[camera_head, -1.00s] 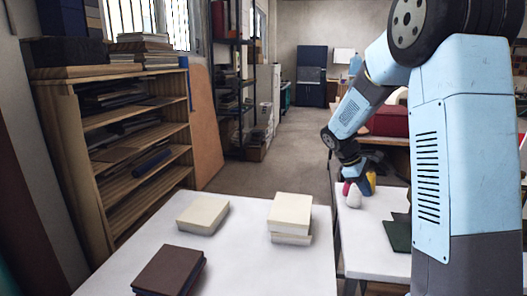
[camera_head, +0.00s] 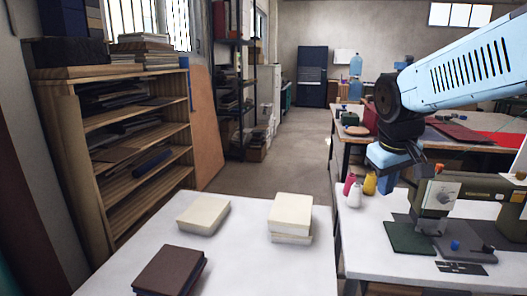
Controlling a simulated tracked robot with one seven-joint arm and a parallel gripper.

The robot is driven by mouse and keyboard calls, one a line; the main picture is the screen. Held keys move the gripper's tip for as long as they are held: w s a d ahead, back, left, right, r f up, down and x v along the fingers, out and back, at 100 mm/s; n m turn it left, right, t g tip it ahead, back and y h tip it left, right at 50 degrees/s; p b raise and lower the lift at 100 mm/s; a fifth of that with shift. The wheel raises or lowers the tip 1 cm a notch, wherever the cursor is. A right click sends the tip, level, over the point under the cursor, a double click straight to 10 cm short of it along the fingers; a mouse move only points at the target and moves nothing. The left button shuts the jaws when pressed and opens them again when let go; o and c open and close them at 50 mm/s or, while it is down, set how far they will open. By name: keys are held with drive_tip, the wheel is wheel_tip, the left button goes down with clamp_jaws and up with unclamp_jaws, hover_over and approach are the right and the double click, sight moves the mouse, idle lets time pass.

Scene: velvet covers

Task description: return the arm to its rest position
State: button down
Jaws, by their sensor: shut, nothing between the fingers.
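My light blue arm comes in from the right edge and bends down at a dark joint. Its end, my gripper (camera_head: 388,180), hangs above the right-hand table, just right of the thread spools. It is shut and empty; the fingers are small and partly hard to make out. The yellow spool (camera_head: 370,184) and the pink spool (camera_head: 349,184) stand apart from it.
A sewing machine (camera_head: 437,197) stands right of my gripper, with a dark green piece (camera_head: 408,237) flat before it. The near white table (camera_head: 255,265) bears cream blocks (camera_head: 291,213) and a dark brown book (camera_head: 170,270). Wooden shelves (camera_head: 135,160) stand left. The middle aisle is clear.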

drive_tip(key=s+a+m+t+y, duration=0.1)
drive_tip(key=s+a+m+t, duration=0.1)
drive_tip(key=s, duration=0.7)
drive_tip(key=shift+a+r+m+y, duration=0.3)
drive_tip(key=shift+a+r+m, duration=0.05)
drive_tip(key=shift+a+m, duration=0.15)
